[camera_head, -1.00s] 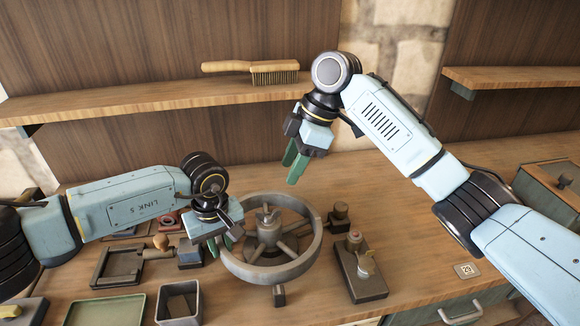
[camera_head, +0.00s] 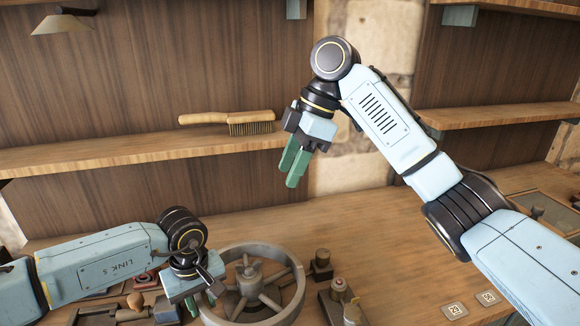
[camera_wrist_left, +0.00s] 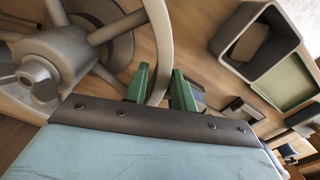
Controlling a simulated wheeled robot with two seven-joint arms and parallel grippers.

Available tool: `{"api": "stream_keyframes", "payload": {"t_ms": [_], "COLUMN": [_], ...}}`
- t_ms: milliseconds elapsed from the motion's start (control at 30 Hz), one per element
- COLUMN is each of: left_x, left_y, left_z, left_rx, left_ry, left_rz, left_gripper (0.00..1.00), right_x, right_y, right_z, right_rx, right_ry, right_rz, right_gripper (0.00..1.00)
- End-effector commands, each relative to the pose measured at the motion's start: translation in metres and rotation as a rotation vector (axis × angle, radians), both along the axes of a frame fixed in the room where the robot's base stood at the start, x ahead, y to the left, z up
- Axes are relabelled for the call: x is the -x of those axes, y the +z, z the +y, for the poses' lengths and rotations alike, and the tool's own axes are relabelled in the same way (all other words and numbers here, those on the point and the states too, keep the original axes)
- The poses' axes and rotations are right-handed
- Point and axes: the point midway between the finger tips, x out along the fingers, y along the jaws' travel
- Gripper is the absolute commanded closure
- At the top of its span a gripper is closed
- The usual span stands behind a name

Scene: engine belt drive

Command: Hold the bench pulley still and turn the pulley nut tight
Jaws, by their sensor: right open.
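My right gripper (camera_head: 285,180) is open and empty, high above and behind the pulley, fingers pointing down.
A block with knobs (camera_head: 340,300) and a small dark knobbed part (camera_head: 321,264) stand right of the pulley. A grey square bin (camera_wrist_left: 255,42) and a green tray (camera_wrist_left: 285,80) show in the wrist view. A brush (camera_head: 230,120) lies on the back shelf (camera_head: 130,152).

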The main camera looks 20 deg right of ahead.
Motion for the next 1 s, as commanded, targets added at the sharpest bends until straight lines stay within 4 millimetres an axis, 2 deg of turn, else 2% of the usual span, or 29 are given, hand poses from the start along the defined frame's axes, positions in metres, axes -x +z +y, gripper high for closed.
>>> {"api": "stream_keyframes", "payload": {"t_ms": [33,133,467,1000], "left_x": [0.0,0.0,-0.001,-0.001], "left_y": [0.0,0.0,0.003,0.063], "left_z": [-0.001,0.0,0.003,0.004], "left_rx": [0.001,-0.001,-0.006,-0.007], "left_ry": [-0.001,0.001,0.005,0.006], "left_rz": [0.0,0.0,0.0,-0.001], "left_gripper": [0.69,0.56,0.56,0.56], "right_x": [0.0,0.0,0.0,0.0], "right_y": [0.0,0.0,0.001,0.027], "right_z": [0.0,0.0,0.0,0.0], "right_rx": [0.0,0.0,0.0,0.0], "right_ry": [0.0,0.0,0.0,0.0], "right_rz": [0.0,0.0,0.0,0.0], "right_gripper": [0.57,0.57,0.57,0.57]}}
